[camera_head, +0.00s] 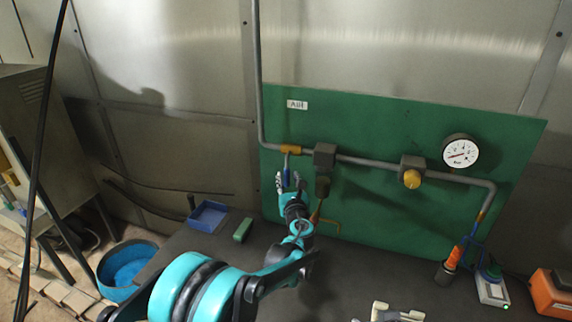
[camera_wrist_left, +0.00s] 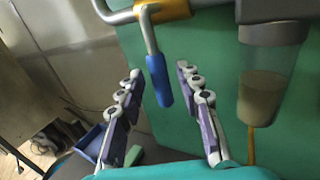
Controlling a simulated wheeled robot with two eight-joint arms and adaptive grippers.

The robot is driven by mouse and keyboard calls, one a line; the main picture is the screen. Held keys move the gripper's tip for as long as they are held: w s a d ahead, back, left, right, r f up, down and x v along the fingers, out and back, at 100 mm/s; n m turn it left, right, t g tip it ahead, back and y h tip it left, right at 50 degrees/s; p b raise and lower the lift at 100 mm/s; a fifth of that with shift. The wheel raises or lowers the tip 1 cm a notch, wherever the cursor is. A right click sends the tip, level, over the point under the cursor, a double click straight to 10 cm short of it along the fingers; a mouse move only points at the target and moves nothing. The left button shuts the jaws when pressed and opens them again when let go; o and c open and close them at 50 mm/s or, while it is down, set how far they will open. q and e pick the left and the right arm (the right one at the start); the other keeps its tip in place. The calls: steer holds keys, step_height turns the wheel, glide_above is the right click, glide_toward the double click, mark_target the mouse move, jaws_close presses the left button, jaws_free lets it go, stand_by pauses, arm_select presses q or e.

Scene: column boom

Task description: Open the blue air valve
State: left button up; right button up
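The air valve has a brass body (camera_head: 291,149) on the grey pipe, and its lever with a blue grip (camera_head: 286,176) hangs down, across the horizontal pipe. In the left wrist view the blue grip (camera_wrist_left: 159,82) tilts slightly and sits between my fingertips. My left gripper (camera_head: 289,183) is open, with one purple-padded finger on each side of the lever. Gaps show on both sides in the left wrist view (camera_wrist_left: 159,72), so I see no clear contact.
A filter bowl (camera_wrist_left: 262,98) hangs close to the right of the lever. The pipe runs along a green panel (camera_head: 380,220) to a yellow-knobbed regulator (camera_head: 411,178) and a gauge (camera_head: 460,152). A blue tray (camera_head: 208,216) and a green block (camera_head: 243,230) lie on the dark bench.

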arm_select(q)
steer(key=w+a, duration=0.1)
steer(key=w, duration=0.5)
steer(key=shift+w, duration=0.2)
jaws_close()
